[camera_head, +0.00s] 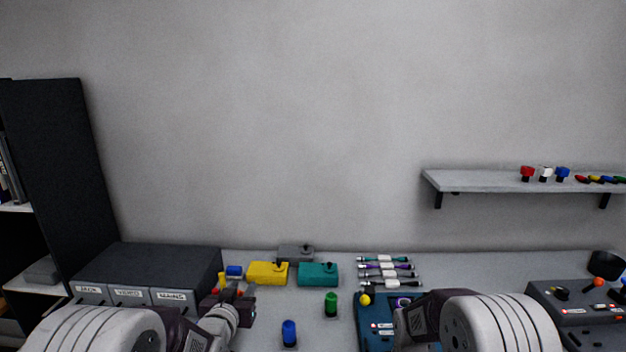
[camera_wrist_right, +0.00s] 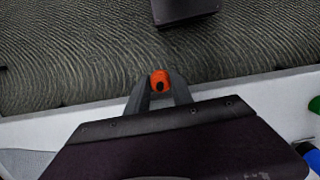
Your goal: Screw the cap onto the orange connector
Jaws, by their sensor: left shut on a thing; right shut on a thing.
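My right gripper (camera_wrist_right: 160,98) is shut on a small orange piece (camera_wrist_right: 159,78) with a dark round spot, held between its fingertips in the right wrist view. It looks like the orange connector, though I cannot tell which part of it shows. In the head view the right gripper's fingertips are hidden behind its own wrist. My left gripper (camera_head: 229,292) is at the lower left in the head view, in front of the black boxes. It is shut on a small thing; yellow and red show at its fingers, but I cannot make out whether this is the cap.
A yellow box (camera_head: 267,274), a teal box (camera_head: 318,275) and a grey box (camera_head: 295,252) stand at the back. Blue (camera_head: 289,334) and green (camera_head: 331,304) cylinders stand between my arms. A blue panel (camera_head: 372,318) lies beside the right wrist. A wall shelf (camera_head: 480,181) holds coloured pieces.

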